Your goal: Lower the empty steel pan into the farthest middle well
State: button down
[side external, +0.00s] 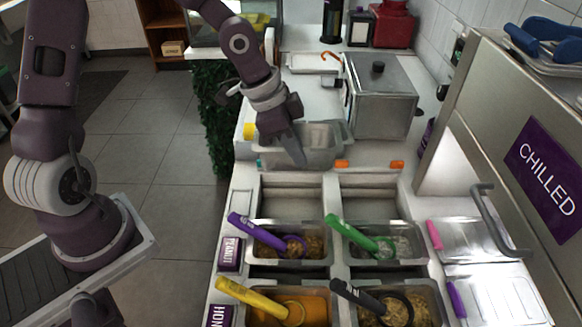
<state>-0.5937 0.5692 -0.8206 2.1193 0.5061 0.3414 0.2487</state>
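A grey, empty-looking steel pan (325,143) is at the back of the counter, just behind the farthest wells. My gripper (296,152) points down at the pan's near wall, with a finger overlapping that wall. Whether the fingers are closed on the rim is not clear, nor whether the pan rests on the counter or hangs just above it. The farthest middle-row well (290,203) is an empty opening in front of the pan. Another empty well (370,203) lies to its right.
Nearer wells hold topping pans with purple (255,234), green (350,234), yellow (250,297) and black (358,295) handled scoops. A steel box (380,95) stands behind right. Lidded pans (470,240) and a chilled cabinet (530,150) bound the right side.

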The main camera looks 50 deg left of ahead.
jog(key=w+d, duration=1.2)
jog(key=d, duration=0.1)
notch_tip(320, 180, down, 12)
jog(key=shift+w, duration=0.35)
jog(key=shift+d+f, duration=0.15)
jog(key=shift+f, duration=0.05)
dwell(0.5)
jog(key=shift+f, duration=1.25)
jog(key=shift+f, duration=0.1)
jog(key=shift+f, duration=0.65)
dwell(0.6)
